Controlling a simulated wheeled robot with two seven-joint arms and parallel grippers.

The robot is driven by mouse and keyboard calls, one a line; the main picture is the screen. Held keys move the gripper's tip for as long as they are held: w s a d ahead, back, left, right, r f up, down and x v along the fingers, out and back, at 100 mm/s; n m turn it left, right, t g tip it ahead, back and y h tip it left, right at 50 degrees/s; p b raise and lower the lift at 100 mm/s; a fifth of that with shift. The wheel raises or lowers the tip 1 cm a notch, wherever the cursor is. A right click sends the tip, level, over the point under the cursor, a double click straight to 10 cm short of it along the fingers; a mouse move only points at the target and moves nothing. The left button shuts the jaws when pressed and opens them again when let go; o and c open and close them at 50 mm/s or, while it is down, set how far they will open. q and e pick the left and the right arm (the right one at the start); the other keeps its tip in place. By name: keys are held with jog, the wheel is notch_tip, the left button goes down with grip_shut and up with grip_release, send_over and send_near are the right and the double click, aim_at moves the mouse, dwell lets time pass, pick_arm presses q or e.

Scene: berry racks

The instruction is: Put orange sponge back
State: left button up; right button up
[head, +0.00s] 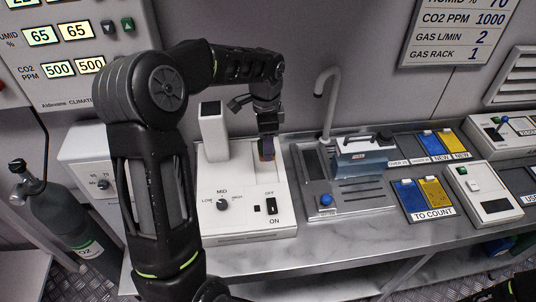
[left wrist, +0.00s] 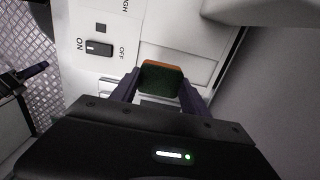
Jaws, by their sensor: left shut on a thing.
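My left gripper (head: 267,150) points down over the right part of the white device with the LOW-MID-HIGH knob. It is shut on the orange sponge (left wrist: 161,76). In the left wrist view the sponge shows a dark green face and a thin orange edge between the two fingers. In the head view only a small bit of the sponge (head: 266,157) shows, mostly hidden by the fingers. The white device (head: 238,222) lies under the sponge. I cannot tell whether the sponge touches it. My right gripper is not clearly in view.
A sink (head: 345,196) with a curved grey tap (head: 325,100) is right of the white device. A blue-grey box (head: 365,158) stands at the sink. Blue and yellow trays (head: 424,200) lie further right. A gas cylinder (head: 62,215) stands at the left. The counter's front strip (head: 350,237) is clear.

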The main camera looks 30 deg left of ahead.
pick_arm(q)
jog(key=w+d+n+b, duration=0.1)
jog(key=w+d+n, duration=0.1)
jog(key=d+n, duration=0.7)
jog(key=d, duration=0.6)
jog(key=shift+w+d+f+n, duration=0.15)
jog(key=shift+f+n, duration=0.2)
jog(key=shift+n, duration=0.05)
jog(key=shift+d, duration=0.1)
